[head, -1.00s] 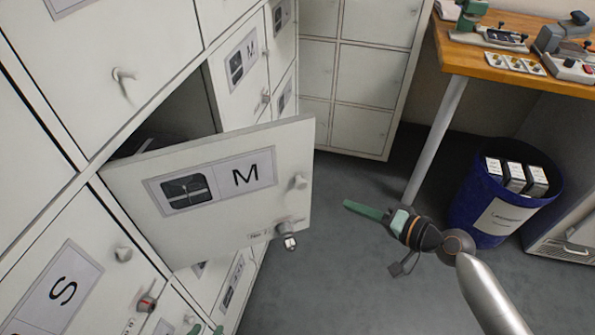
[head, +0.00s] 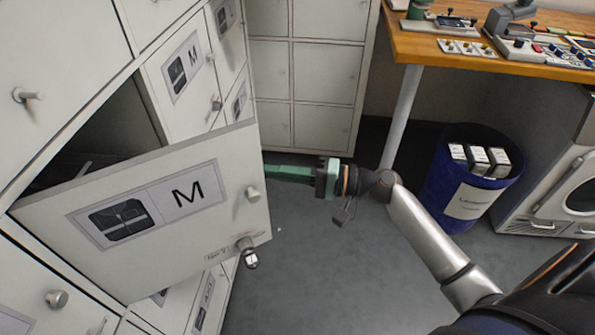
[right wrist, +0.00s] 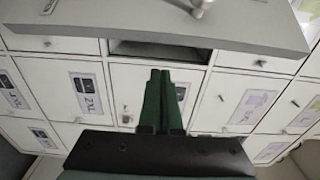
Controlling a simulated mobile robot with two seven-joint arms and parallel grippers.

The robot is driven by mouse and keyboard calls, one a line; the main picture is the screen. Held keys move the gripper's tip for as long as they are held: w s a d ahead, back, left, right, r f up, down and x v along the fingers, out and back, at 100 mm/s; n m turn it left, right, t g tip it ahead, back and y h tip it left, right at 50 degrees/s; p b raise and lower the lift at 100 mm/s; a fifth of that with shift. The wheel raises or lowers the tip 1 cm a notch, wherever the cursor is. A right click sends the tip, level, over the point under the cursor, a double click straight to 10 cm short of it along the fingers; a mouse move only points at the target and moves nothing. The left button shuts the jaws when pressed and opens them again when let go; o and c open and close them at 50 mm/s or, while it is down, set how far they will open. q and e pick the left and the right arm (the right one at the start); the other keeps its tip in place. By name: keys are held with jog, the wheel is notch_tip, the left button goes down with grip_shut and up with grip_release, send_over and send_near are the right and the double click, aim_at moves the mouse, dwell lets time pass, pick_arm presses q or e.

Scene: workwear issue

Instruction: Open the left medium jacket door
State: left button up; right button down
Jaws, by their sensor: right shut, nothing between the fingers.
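The medium jacket door (head: 215,232), marked M with a dark jacket picture, stands swung out from the locker bank at left in the head view. A knob (head: 253,194) and a lock with a key (head: 248,252) sit near its free edge. My right gripper (head: 268,171) has its green fingers together, their tips at the door's free edge; whether they touch it or lie behind it I cannot tell. In the right wrist view the shut fingers (right wrist: 160,92) are empty, and a door panel (right wrist: 150,22) crosses the top. My left gripper is not in view.
The opened compartment (head: 112,135) is dark inside. Another M door (head: 184,75) beside it is closed. A wooden bench (head: 440,46) with devices, a blue bin (head: 447,172) of boxes and a white machine (head: 540,205) stand at right. Grey floor (head: 310,275) between is clear.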

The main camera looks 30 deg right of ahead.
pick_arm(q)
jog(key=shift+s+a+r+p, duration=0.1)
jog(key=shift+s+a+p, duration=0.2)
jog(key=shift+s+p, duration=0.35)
pick_arm(e)
jog(key=shift+s+a, duration=0.45)
jog(key=shift+s, duration=0.2)
jog(key=shift+s+a, duration=0.45)
jog(key=shift+s, duration=0.15)
